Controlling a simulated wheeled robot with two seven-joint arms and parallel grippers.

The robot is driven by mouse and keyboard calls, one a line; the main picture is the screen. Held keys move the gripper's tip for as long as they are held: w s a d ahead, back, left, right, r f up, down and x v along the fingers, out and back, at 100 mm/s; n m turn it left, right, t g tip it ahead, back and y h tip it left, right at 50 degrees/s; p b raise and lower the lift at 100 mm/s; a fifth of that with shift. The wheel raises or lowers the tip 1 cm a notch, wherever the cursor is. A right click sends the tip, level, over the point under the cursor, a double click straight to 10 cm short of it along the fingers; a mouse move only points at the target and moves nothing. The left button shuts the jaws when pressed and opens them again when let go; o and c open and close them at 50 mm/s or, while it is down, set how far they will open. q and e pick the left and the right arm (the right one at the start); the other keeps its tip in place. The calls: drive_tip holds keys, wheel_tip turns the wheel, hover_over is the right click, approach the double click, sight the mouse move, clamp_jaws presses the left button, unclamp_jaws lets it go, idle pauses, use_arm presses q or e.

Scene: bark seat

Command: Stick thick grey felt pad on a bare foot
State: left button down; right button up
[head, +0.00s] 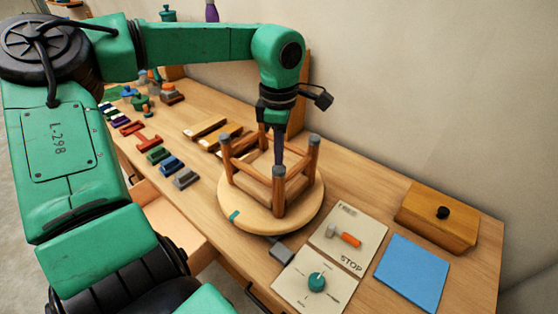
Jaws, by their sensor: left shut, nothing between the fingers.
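A small wooden stool (262,186) stands upside down on a round pale turntable (239,221), its legs pointing up. Several leg ends look greyish; I cannot tell which are bare and which carry a pad. My left gripper (279,161) points straight down and is shut, its fingertips at the top of the near leg (279,190). Whether they touch it is unclear, and no pad shows between them. A grey block-like piece (186,178), possibly a felt pad, lies on the bench left of the turntable. My right gripper is not in view.
Blue (172,165), green (158,155) and red pieces (140,137) lie in a row at left. A drawer (172,221) stands open in front. At right are a STOP panel (345,223), a knob panel (300,294), a blue sheet (411,273) and a lidded wooden box (437,217).

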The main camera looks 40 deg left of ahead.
sight(279, 168)
use_arm(q)
drive_tip(key=shift+f+b, duration=0.7)
drive_tip(key=shift+f, duration=0.15)
idle(0.3)
drive_tip(key=shift+s+f, duration=0.1)
drive_tip(key=shift+f, duration=0.1)
idle(0.9)
wheel_tip(279, 168, up, 6)
drive_tip(key=p, duration=0.4)
drive_tip(key=shift+r, duration=0.2)
drive_tip(key=shift+f, duration=0.1)
idle(0.3)
